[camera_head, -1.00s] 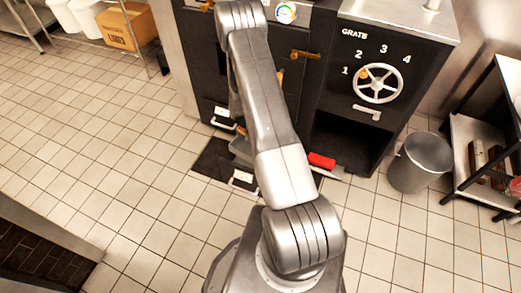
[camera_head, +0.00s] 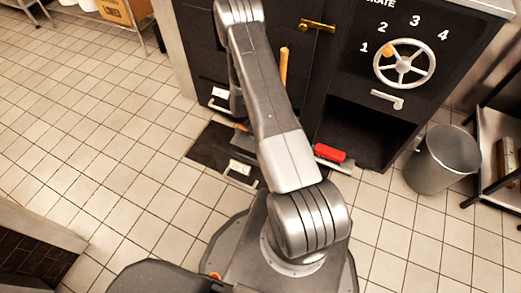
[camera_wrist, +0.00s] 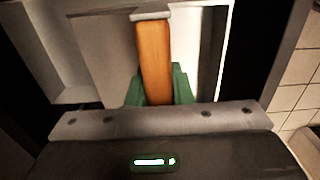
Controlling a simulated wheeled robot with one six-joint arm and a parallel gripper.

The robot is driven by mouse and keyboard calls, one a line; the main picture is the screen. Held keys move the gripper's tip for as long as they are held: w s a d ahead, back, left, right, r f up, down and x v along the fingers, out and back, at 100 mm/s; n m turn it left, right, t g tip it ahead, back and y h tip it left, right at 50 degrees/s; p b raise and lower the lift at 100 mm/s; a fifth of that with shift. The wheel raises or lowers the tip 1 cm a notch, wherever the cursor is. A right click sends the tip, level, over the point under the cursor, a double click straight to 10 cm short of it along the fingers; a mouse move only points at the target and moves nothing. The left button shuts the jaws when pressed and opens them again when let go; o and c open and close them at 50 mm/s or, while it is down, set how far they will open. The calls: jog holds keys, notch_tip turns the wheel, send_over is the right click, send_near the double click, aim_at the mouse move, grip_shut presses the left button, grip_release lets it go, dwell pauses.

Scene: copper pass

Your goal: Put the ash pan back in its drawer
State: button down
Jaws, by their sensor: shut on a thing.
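In the wrist view, my gripper (camera_wrist: 158,90) has its green fingers closed around a wooden handle (camera_wrist: 155,55). The handle meets a grey bracket at its top, in front of pale metal walls that look like the ash pan (camera_wrist: 100,45). In the head view, my arm hides my gripper and most of the pan. A low black drawer (camera_head: 207,147) appears pulled out over the floor at the foot of the black range, left of my arm, with a pale plate on its front. I cannot tell whether the pan touches the drawer.
A red object (camera_head: 330,153) lies right of my arm before an open dark bay (camera_head: 365,135). The grate wheel (camera_head: 404,64) is above. A grey bin (camera_head: 440,160) and a shelf rack (camera_head: 497,150) stand at right. Tiled floor at left is clear.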

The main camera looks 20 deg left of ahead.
jog(key=f+b, duration=0.1)
jog(key=f, duration=0.1)
jog(key=f+b, duration=0.4)
jog(key=f, duration=0.1)
jog(key=shift+w+f, duration=0.1)
jog(key=shift+w, duration=0.15)
jog(key=shift+f+b, duration=1.6)
jog(key=shift+f, duration=1.75)
jog(key=shift+f+b, duration=0.55)
jog(key=c, duration=1.2)
grip_release()
jog(key=shift+r, duration=0.1)
notch_tip(320, 180, up, 14)
jog(key=p, duration=0.4)
jog(key=shift+f+p, duration=0.2)
jog(key=shift+p, duration=0.1)
